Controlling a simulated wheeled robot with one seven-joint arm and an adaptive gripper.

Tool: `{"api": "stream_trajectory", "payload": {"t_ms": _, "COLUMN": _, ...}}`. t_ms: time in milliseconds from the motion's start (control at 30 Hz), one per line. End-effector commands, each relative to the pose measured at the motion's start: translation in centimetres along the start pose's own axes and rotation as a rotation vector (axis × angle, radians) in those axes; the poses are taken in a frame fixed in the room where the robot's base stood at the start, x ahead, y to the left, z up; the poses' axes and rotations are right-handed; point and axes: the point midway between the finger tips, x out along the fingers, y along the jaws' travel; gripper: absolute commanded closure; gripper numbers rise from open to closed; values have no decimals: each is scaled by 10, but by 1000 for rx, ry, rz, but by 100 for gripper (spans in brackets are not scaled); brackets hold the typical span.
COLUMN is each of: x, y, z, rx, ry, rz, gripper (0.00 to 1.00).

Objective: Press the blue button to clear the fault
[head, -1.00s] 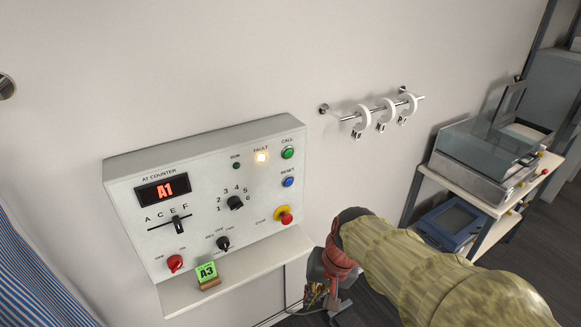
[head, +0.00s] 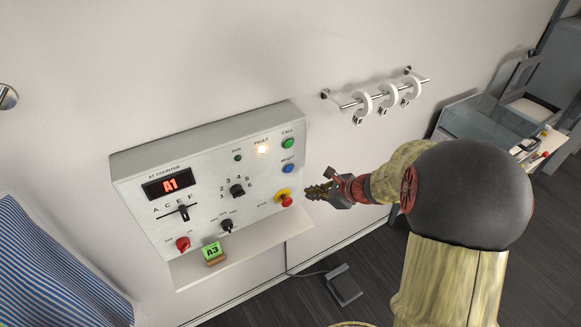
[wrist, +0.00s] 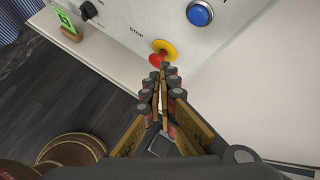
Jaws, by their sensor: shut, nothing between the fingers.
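The blue button (head: 288,168), labelled RESET, is on the right side of the white control panel (head: 160,210), below the green CALL button (head: 288,143). The FAULT lamp (head: 262,149) glows. In the wrist view the blue button (wrist: 200,13) is at the top, beyond the fingertips and up to the right. My gripper (head: 308,192) is shut and empty, just right of the panel, near the red stop button (head: 287,200) and lower than the blue button. In the wrist view the fingertips (wrist: 168,72) point toward the red stop button (wrist: 158,58). I cannot tell whether they touch it.
A shelf (head: 190,278) below the panel holds a green A3 card (head: 212,251). The panel also has several knobs and a red A1 display (head: 167,186). A rail (head: 350,105) with white rings is above right. A blue striped cloth (head: 50,270) hangs at left.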

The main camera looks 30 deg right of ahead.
Motion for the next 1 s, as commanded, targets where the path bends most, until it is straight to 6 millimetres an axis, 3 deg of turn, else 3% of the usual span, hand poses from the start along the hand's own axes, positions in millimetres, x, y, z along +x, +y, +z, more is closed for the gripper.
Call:
{"api": "stream_trajectory", "payload": {"t_ms": 567, "x": 4, "y": -2, "z": 2, "rx": 26, "ry": 4, "rz": 2, "gripper": 100}}
{"api": "stream_trajectory", "payload": {"t_ms": 1000, "x": 41, "y": -30, "z": 29, "rx": 25, "ry": 3, "rz": 4, "gripper": 100}}
